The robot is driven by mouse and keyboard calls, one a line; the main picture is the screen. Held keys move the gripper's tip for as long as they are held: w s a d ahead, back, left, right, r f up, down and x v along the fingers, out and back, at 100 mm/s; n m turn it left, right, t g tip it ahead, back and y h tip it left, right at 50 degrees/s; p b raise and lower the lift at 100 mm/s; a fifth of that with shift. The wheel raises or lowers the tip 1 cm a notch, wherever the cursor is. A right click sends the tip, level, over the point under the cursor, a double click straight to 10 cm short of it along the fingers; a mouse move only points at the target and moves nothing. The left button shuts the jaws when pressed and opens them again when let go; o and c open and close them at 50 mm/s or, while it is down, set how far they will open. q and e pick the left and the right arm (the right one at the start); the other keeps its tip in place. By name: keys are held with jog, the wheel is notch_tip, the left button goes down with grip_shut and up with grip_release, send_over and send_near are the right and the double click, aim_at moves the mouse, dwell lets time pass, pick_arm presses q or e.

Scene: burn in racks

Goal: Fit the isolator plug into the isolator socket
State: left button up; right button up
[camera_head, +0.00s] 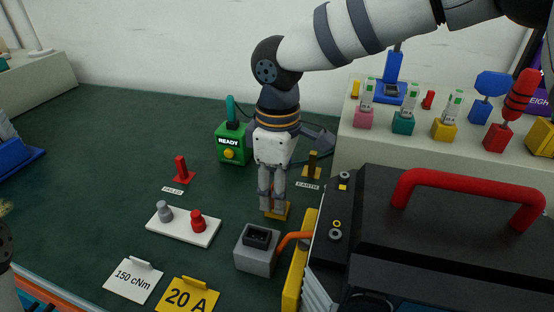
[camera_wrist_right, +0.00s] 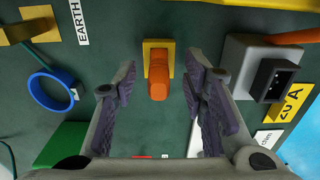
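An orange block-like piece, which I take as the isolator plug (camera_wrist_right: 158,80), stands on a yellow base (camera_wrist_right: 150,46) in the right wrist view. In the head view my right gripper hides the plug, and part of the yellow base (camera_head: 284,213) shows below the fingers. My right gripper (camera_head: 272,207) points down over it; in the wrist view its fingers (camera_wrist_right: 163,85) are spread, with gaps on both sides of the plug. A grey box with a black recessed socket (camera_head: 258,238), seemingly the isolator socket, stands just in front; it also shows in the wrist view (camera_wrist_right: 275,80). My left gripper is out of view.
A black case with a red handle (camera_head: 470,188) stands right, linked by an orange cable (camera_head: 293,238) to the grey box. A white plate with two posts (camera_head: 183,226), sign cards (camera_head: 187,297) and a green READY box (camera_head: 232,144) surround the gripper. The left mat is mostly clear.

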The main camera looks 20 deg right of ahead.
jog(key=shift+f, duration=0.8)
grip_shut()
